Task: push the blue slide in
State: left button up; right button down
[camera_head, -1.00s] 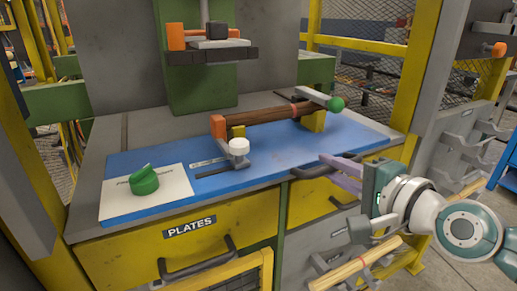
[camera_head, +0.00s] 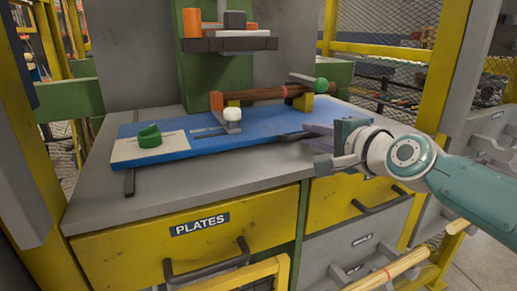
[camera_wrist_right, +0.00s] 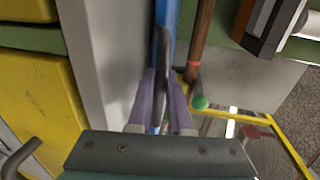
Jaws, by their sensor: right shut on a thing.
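The blue slide (camera_head: 262,128) is a flat board on the grey bench, with its front edge set back from the bench's front edge. A dark bar handle (camera_head: 292,137) is on its front edge. My right gripper (camera_head: 312,136) is shut on this handle. In the right wrist view, the purple fingers of my right gripper (camera_wrist_right: 163,105) are on either side of the dark handle (camera_wrist_right: 165,50), and a strip of the blue slide (camera_wrist_right: 174,14) shows beyond. A brown bar (camera_head: 268,94) lies in supports on the slide. My left gripper is not in view.
A pale panel with a green knob (camera_head: 149,137) and a small white-topped stop (camera_head: 232,115) ride on the slide. A green column with a black press plate (camera_head: 230,44) stands behind. The yellow PLATES drawer (camera_head: 190,240) is below. Bare grey bench (camera_head: 215,175) lies in front of the slide.

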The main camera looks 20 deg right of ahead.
jog(key=shift+w+f, duration=0.15)
jog(key=shift+w, duration=0.05)
jog(key=c, duration=0.8)
grip_release()
jog(key=shift+w, duration=0.1)
jog(key=shift+c, duration=0.2)
